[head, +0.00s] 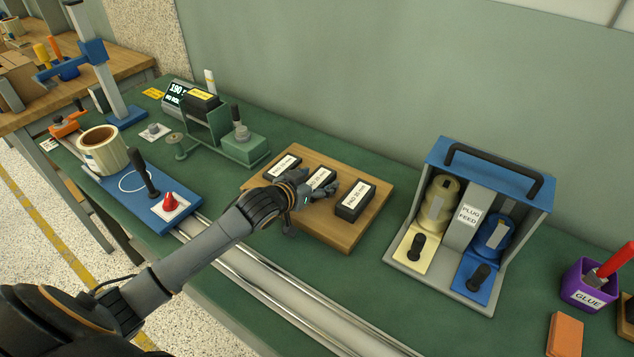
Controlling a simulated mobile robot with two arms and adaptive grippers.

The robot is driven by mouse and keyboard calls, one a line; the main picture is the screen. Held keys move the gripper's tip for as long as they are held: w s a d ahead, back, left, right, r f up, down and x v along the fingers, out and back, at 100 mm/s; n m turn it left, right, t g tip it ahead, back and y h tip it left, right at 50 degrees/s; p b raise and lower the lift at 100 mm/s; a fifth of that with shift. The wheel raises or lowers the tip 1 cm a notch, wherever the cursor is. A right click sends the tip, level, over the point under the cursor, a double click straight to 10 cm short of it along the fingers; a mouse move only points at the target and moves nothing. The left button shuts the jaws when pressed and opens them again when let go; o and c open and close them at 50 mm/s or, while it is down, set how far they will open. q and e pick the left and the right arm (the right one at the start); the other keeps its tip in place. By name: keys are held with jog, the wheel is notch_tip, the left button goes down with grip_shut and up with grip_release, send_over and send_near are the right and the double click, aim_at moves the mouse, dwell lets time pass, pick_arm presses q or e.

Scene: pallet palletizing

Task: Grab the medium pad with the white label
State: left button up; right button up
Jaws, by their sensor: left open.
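Three black pads with white labels lie in a row on a wooden board (330,232): a left pad (279,168), a middle pad (326,178) and a right pad (355,200). The label print is too small to read surely. My left gripper (304,196) is open over the board, close to the middle pad and covering part of it. I cannot tell whether it touches the pad. The right pad is clear of the gripper. My right gripper is not in view.
Metal rails (290,294) run along the green bench in front of the board. A grey and blue plug feeder (468,221) stands right of it. A green fixture (240,150) stands behind left, and a blue plate with a black lever (143,172) lies left. A purple glue cup (578,285) is far right.

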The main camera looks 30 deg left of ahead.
pick_arm(q)
jog(key=c, duration=1.1)
jog(key=shift+c, duration=0.2)
jog(key=shift+r, duration=0.1)
